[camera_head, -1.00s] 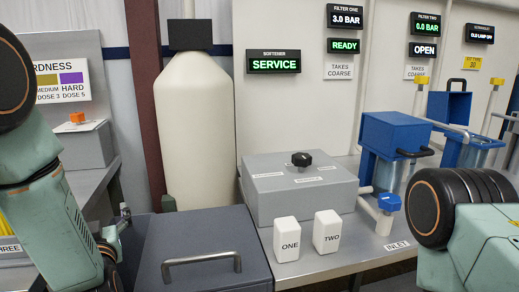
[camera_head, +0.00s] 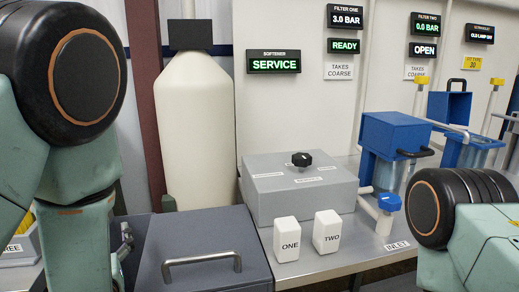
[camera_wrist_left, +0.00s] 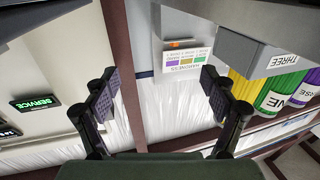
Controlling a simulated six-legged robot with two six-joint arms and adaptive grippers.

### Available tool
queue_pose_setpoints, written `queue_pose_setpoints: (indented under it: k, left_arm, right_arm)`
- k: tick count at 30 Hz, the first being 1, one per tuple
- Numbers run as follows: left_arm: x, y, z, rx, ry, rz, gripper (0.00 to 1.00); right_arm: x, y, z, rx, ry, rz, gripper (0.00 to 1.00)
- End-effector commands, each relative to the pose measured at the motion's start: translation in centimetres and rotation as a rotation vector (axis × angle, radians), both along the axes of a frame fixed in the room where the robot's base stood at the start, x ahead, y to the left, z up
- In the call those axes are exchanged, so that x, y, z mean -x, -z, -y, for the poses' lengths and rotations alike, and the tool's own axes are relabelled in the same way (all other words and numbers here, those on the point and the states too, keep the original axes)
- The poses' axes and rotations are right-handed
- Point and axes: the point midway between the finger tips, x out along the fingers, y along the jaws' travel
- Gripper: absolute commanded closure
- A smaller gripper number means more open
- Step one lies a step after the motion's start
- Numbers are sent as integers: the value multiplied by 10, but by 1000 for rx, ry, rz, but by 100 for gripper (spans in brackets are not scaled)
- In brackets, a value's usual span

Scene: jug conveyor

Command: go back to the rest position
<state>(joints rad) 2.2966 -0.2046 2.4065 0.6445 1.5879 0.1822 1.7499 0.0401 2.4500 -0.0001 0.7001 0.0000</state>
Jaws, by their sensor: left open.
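My left gripper (camera_wrist_left: 160,105) shows in the left wrist view with its two dark fingers spread wide and nothing between them. The wrist view is tilted over. Beyond the fingers are the wall, a brown post and plastic sheeting. In the head view my left arm fills the left side, with its large black joint raised high, and its fingers cannot be made out there. My right arm shows only as a joint and link at the lower right, and its gripper is out of view.
A grey box with a black knob (camera_head: 280,185) and white blocks marked ONE (camera_head: 287,240) and TWO (camera_head: 327,232) stand on the bench. A grey lid with a handle (camera_head: 205,245) is in front. Colored jugs (camera_wrist_left: 275,92) and the hardness sign (camera_wrist_left: 182,58) are near the left gripper.

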Motion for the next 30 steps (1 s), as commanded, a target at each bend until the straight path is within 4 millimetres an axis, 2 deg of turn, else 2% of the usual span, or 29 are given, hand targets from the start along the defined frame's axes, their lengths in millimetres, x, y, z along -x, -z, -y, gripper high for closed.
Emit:
queue_pose_setpoints:
  k: [11,27,30]
  left_arm:
    - [-25,0,-14,6,-4,2,16]
    - [-99,0,-54,3,-2,3,16]
    - [-106,-5,-58,0,0,0,16]
  right_arm:
    - [0,0,0,0,0,0,60]
    - [0,0,0,0,0,0,60]
    - [0,-5,0,0,0,0,60]
